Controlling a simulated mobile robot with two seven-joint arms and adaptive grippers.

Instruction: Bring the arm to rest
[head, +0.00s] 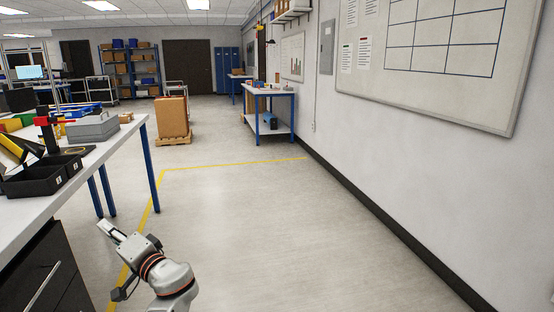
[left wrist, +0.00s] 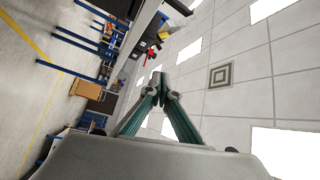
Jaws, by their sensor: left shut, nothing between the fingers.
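My left arm (head: 168,276) shows at the bottom of the head view, low beside the workbench (head: 108,148) and over the floor. Its gripper is small there, and its fingers are hard to make out. In the left wrist view the left gripper (left wrist: 157,80) shows clearly, its two fingers meeting at the tips with nothing between them. It touches nothing that I can see. My right arm and gripper are in neither view.
Black bins (head: 33,181) and a grey box (head: 92,128) stand on the workbench at left. Boxes (head: 173,117) on a pallet and a blue-legged table (head: 268,112) stand farther back. The floor (head: 240,220) in the middle is clear, with a wall at right.

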